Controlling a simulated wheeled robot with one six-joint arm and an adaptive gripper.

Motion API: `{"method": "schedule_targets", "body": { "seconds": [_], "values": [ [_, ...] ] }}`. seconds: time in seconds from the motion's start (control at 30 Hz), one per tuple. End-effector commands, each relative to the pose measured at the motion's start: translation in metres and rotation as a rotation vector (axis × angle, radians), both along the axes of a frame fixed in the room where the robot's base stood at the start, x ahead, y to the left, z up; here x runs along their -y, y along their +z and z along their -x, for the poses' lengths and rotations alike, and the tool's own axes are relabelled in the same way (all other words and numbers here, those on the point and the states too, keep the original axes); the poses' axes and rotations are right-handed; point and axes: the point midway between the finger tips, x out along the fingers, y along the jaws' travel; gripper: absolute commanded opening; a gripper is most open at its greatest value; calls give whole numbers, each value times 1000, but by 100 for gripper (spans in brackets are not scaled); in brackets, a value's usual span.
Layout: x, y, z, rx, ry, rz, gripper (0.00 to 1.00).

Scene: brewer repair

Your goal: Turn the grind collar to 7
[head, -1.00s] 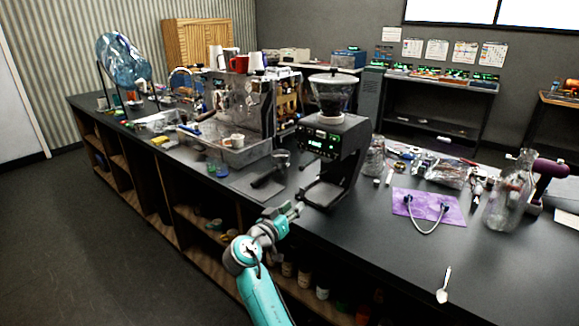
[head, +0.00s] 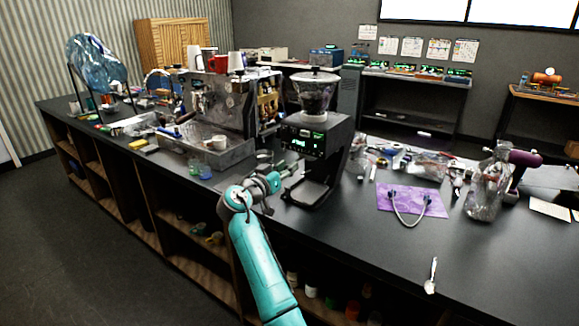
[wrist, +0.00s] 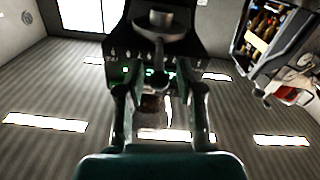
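The black grinder (head: 318,145) stands on the counter with a clear hopper (head: 315,92) on top and a lit green panel on its front. The grind collar (head: 313,118) appears as a narrow band at the hopper's base; its numbers are too small to read. My gripper (head: 272,182) is in front of the grinder's lower left, below collar height and apart from it. In the wrist view my gripper (wrist: 160,100) has its two fingers spread, with nothing held. The grinder (wrist: 155,40) shows beyond them, seen from below; I cannot make out the collar there.
The espresso machine (head: 220,112) stands left of the grinder. The counter's front right is mostly clear.

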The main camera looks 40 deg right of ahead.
Motion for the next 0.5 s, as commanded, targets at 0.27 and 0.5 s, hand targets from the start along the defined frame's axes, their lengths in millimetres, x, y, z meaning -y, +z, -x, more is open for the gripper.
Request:
{"method": "schedule_targets", "body": {
  "seconds": [0.27,0.5],
  "values": [
    [18,0,-6,0,0,0,36],
    [18,0,-7,0,0,0,36]
  ]
}}
